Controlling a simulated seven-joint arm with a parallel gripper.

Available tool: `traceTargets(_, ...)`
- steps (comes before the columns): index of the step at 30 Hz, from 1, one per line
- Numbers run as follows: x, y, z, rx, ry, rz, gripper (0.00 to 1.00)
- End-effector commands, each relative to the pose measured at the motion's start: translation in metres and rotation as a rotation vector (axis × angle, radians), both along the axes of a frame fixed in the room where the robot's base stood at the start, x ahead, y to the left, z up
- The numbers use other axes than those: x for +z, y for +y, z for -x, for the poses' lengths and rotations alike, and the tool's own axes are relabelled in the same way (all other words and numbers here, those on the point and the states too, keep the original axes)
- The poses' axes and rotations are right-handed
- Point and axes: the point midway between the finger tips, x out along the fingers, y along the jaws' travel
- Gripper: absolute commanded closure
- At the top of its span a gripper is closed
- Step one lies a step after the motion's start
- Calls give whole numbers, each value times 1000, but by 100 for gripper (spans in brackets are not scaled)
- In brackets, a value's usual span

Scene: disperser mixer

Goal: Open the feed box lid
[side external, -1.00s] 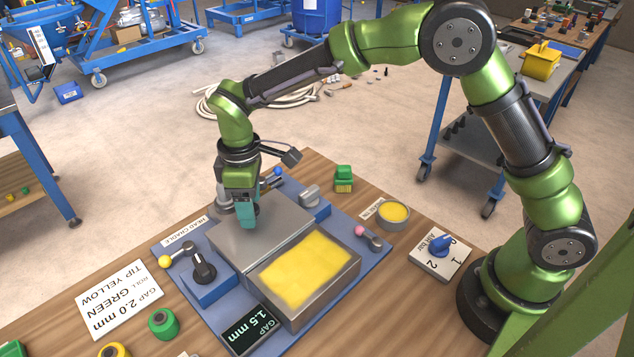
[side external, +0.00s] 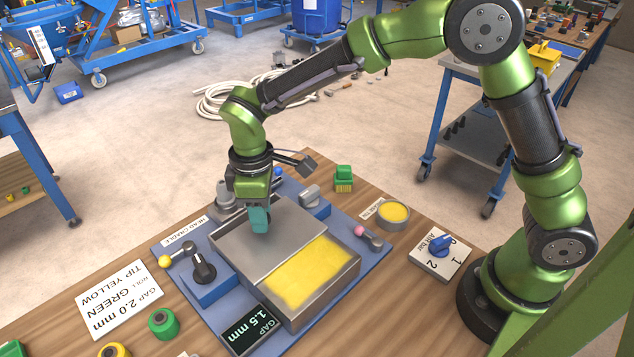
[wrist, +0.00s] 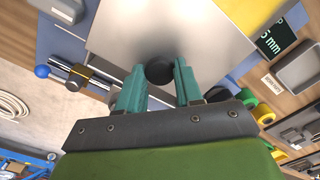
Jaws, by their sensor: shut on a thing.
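The feed box (side external: 318,312) is a grey metal box with yellow material (side external: 312,272) showing in its right part. A flat grey lid (side external: 285,232) lies over its left part, and a thin strip of the box's rim shows along the lid's left edge. My gripper (side external: 260,222) stands upright over the lid. In the wrist view, the teal fingers of my gripper (wrist: 160,66) are on both sides of a round black knob (wrist: 159,71) on the lid. In the side external view, the fingers hide the knob.
Left of the box is a black knob (side external: 204,272) on a blue block with a yellow-tipped lever. A pink-tipped lever (side external: 368,236) and a round yellow-filled dish (side external: 394,213) stand to the right. A display (side external: 250,330) reading 1.5 mm is in front.

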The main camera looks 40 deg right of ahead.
Motion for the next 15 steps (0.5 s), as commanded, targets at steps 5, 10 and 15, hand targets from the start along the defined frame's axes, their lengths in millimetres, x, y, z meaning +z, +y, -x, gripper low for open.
traceTargets(5, 2, 0, 45, 4, -1, -1, 100)
traceTargets(10, 2, 1, 74, 2, -2, -2, 100)
traceTargets(15, 1, 0, 82, -1, -2, -2, 100)
